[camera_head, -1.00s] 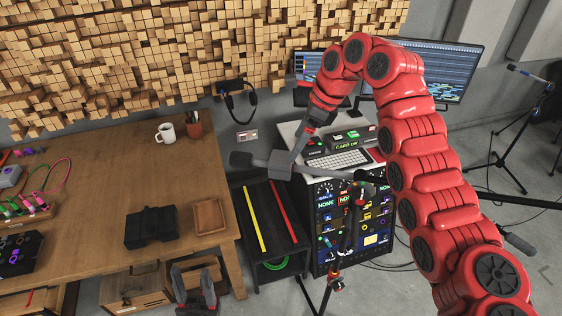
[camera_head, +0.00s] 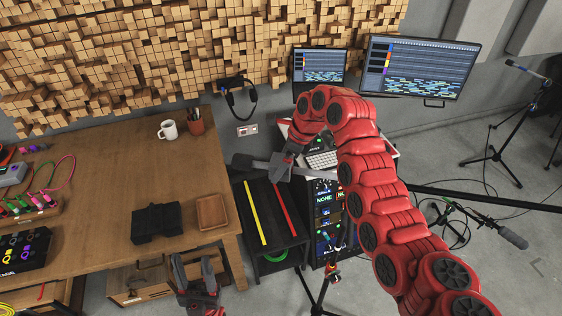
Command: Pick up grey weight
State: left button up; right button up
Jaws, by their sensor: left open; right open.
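A dark grey cylinder (camera_head: 242,162), which looks like the grey weight, sits at the left end of a thin, near-horizontal bar above the black shelf unit. My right gripper (camera_head: 276,172) is open at the bar, just right of the cylinder. I cannot tell whether it touches the bar. My red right arm hides the bar further right. My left gripper (camera_head: 197,280) is open and empty at the bottom, in front of the wooden bench.
A wooden bench (camera_head: 110,200) fills the left, with a white mug (camera_head: 168,130), a black case (camera_head: 157,221) and a brown tray (camera_head: 211,212). A black shelf unit (camera_head: 262,200) stands beside it. A microphone (camera_head: 513,237) and a tripod stand (camera_head: 490,150) are at right.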

grip_shut()
dwell(0.4)
jog(key=shift+w+d+r, duration=0.1)
